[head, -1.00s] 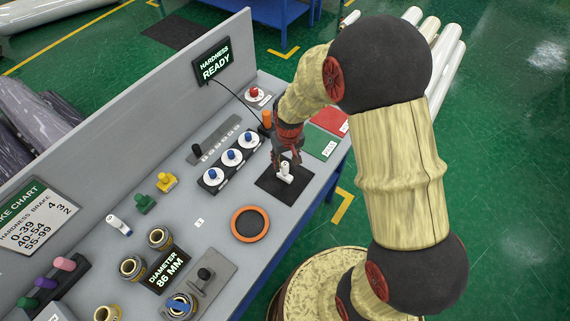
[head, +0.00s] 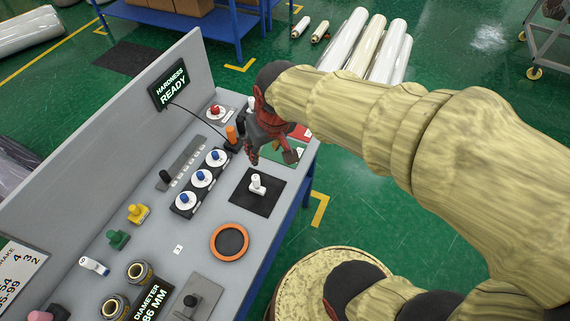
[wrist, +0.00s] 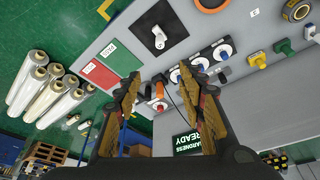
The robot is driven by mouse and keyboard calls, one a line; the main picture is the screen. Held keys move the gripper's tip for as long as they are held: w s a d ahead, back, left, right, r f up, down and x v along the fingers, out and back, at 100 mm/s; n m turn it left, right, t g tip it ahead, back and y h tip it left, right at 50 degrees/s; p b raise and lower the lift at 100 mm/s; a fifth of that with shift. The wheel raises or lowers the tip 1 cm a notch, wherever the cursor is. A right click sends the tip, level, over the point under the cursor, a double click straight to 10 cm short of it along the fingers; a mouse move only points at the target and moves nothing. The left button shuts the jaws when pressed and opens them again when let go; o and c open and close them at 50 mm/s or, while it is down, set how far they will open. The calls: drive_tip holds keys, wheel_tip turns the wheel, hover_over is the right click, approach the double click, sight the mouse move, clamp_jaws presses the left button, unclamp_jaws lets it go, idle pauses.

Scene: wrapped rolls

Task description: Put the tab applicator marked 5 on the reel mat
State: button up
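A white tab applicator (head: 257,183) stands on a black square mat (head: 243,199); its marking is too small to read. In the wrist view the same applicator (wrist: 159,37) sits inside the edges of the mat (wrist: 172,22). Another white applicator with a blue mark (head: 94,265) lies at the left of the bench, its number unclear. My gripper (head: 272,155) is open and empty, above the bench behind the mat and apart from the applicator. In the wrist view its two fingers (wrist: 158,78) are spread with nothing between them.
An orange-rimmed black disc (head: 230,242) lies in front of the mat. Blue-knobbed white dials (head: 201,178) stand left of it. Red and green pads (wrist: 103,74) lie near my gripper. An orange post (head: 231,134) and a red button (head: 215,110) stand behind. A grey panel backs the bench.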

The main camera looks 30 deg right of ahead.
drive_tip(key=s+r+t, duration=0.1)
drive_tip(key=s+r, duration=0.5)
drive_tip(key=s, duration=0.5)
drive_tip(key=shift+r+t, duration=0.2)
drive_tip(key=shift+t, duration=0.2)
wheel_tip(320, 180, down, 9)
drive_tip(key=b, duration=0.9)
drive_tip(key=shift+r, duration=0.1)
drive_tip(key=shift+c, duration=0.2)
drive_tip(key=shift+c, duration=1.1)
